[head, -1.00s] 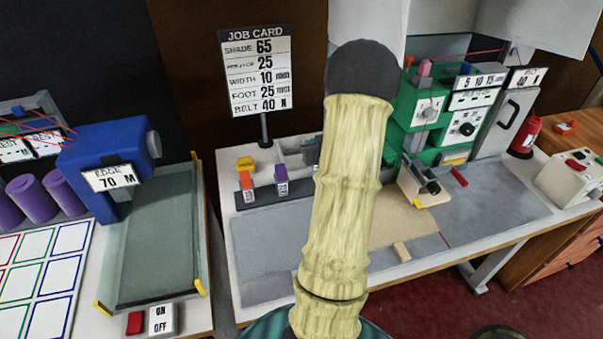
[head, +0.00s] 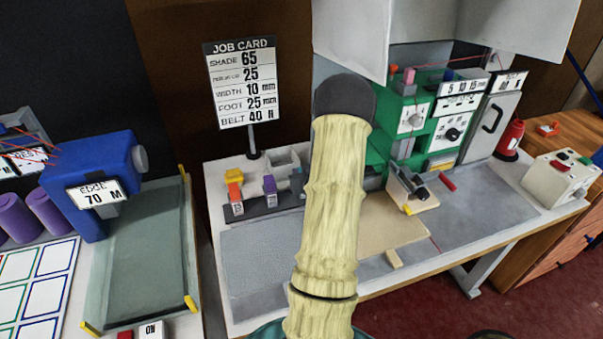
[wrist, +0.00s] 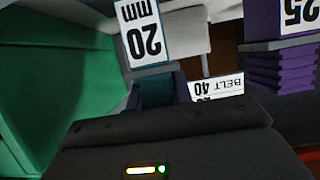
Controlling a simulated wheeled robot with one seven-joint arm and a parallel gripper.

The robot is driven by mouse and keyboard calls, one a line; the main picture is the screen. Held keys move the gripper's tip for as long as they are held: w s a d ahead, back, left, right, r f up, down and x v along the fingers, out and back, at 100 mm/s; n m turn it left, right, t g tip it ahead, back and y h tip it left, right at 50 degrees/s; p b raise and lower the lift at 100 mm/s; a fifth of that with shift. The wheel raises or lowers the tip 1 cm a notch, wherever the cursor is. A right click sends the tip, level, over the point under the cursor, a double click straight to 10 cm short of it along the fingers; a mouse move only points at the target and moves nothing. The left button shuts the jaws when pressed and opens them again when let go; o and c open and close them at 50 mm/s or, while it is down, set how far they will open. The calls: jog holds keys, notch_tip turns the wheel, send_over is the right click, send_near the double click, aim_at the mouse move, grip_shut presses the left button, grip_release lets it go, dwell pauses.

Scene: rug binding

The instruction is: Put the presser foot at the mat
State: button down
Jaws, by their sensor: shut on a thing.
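My gripper (wrist: 165,95) is shut on a teal presser foot (wrist: 156,90) with a white 20 mm tag, seen at the middle of the wrist view. My forearm hides the gripper and held foot in the head view. A purple foot (head: 270,184), tagged 25 in the wrist view (wrist: 282,70), and an orange foot (head: 234,185) stand in the dark rack at the back left of the bench. A grey textured mat (head: 262,262) lies flat at the bench's front left, its right part hidden behind my arm.
The job card (head: 242,85) on its post reads foot 25 mm. The green sewing machine (head: 425,120) stands at the back right, with a tan cloth (head: 400,222) before it. A blue machine (head: 95,170) is on the left table.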

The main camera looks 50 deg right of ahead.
jog(key=c, duration=1.7)
grip_release()
jog(key=shift+f, duration=0.15)
jog(key=o, duration=0.4)
jog(key=shift+o, duration=0.2)
jog(key=shift+r, duration=0.3)
jog(key=shift+s+a, duration=0.2)
jog(key=shift+s, duration=0.15)
jog(key=v, duration=1.1)
jog(key=shift+b, duration=0.3)
jog(key=shift+a, duration=0.15)
